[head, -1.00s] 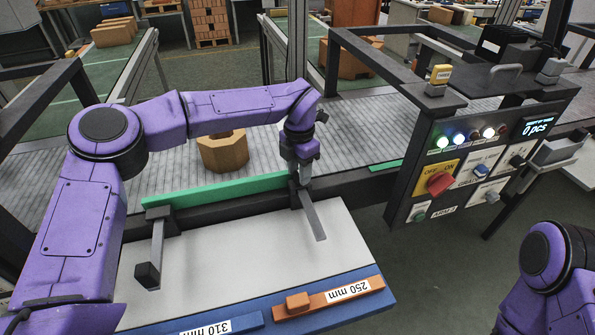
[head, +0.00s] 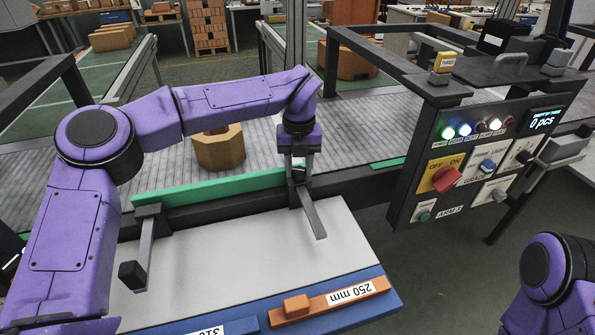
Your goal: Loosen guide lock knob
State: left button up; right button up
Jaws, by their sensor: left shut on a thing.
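My left gripper (head: 298,167) points down at the right end of the green guide rail (head: 225,187). It is shut on a small knob there, mostly hidden between the fingers, just above the right metal bracket arm (head: 313,215). The left bracket arm (head: 145,245) ends in a dark block (head: 132,275) and stands free of my grippers. My right gripper is out of view; only part of the right arm shows at the lower right.
A tan hollow block (head: 219,152) sits on the grey roller conveyor (head: 60,190) behind the rail. A white-topped table (head: 240,260) in front holds an orange 250 mm bar (head: 335,300). A control panel (head: 480,150) with a red switch (head: 446,179) stands at the right.

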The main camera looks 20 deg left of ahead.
aim_at(298, 170)
pick_arm(q)
jog(key=n+b, duration=0.3)
jog(key=n, duration=0.1)
jog(key=shift+f+n, duration=0.15)
jog(key=shift+n, duration=0.25)
dwell(0.4)
jog(key=o, duration=1.1)
jog(key=shift+c, duration=0.2)
notch_tip(298, 170, up, 11)
jog(key=shift+f+p, duration=0.15)
jog(key=shift+p, duration=0.15)
